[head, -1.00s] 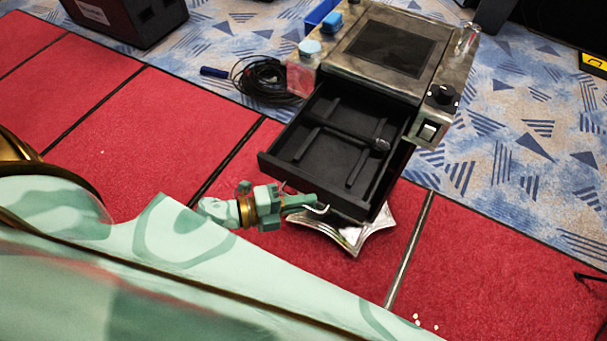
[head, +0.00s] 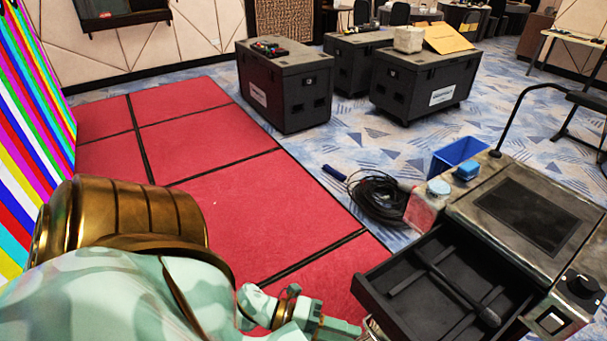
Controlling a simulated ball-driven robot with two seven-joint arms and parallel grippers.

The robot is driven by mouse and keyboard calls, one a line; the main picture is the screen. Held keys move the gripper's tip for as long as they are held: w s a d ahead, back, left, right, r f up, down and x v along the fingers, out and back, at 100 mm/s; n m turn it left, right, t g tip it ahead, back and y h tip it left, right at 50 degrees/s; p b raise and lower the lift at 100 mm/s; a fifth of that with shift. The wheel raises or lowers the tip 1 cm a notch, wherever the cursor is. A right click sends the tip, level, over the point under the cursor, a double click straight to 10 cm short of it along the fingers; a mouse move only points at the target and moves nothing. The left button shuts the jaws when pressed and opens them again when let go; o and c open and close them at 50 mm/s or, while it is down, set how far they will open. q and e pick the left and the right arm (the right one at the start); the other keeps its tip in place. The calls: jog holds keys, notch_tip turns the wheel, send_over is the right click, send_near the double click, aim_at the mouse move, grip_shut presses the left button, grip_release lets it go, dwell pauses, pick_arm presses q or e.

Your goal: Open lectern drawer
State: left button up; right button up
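The lectern (head: 568,245) has a worn metal top with a dark inset panel, at the lower right of the head view. Its black drawer (head: 384,304) is pulled out, so its inside with low dividers shows. A dark microphone-like object (head: 470,295) lies in it. My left gripper (head: 366,328) is at the bottom edge, close to the drawer's front, where a bit of shiny metal shows. The fingertips are partly cut off, so I cannot tell whether they grip the handle. My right gripper is not in view.
A coiled black cable (head: 380,197) lies on the floor beside the lectern. A blue bin (head: 458,157) stands behind it. Black cases (head: 284,88) stand farther back. Red floor panels (head: 245,205) to the left are clear. A striped video wall (head: 35,130) is at far left.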

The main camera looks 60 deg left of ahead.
pick_arm(q)
jog(key=v, duration=0.8)
jog(key=shift+s+a, duration=0.1)
